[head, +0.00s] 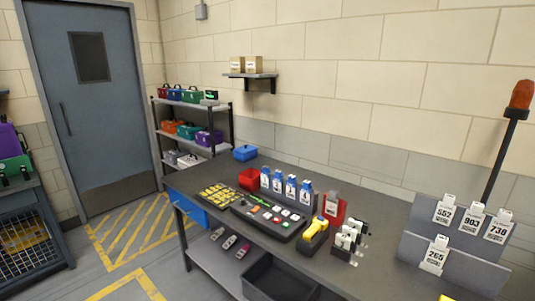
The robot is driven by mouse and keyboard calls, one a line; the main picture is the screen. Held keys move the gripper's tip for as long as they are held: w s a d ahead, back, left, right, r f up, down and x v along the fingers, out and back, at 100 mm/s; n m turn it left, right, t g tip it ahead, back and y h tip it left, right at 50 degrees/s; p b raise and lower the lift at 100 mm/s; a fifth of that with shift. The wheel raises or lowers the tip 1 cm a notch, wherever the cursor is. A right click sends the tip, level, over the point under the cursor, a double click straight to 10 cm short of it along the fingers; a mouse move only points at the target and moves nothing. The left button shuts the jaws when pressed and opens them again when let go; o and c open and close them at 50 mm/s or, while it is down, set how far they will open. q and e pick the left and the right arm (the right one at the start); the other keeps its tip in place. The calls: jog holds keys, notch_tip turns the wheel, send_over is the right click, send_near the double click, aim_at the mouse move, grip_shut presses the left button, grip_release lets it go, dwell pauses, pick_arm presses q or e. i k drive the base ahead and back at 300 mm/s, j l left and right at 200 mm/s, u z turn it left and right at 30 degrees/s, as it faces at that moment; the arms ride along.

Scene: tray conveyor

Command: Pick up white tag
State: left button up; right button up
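White tags with black numbers hang on a grey stepped stand at the right of the table in the head view. The upper row holds the tag 552 (445,212), the tag 903 (472,221) and the tag 738 (497,229). The tag 265 (434,257) hangs alone on the lower step. Neither of my grippers shows in this view.
The dark table (385,262) carries a button panel (268,216), a row of blue tags (291,187), a red tag (333,205), a yellow-and-black device (315,232) and a cluster of white-and-black pieces (350,238).

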aim_at(437, 253)
jog(key=z, duration=1.45)
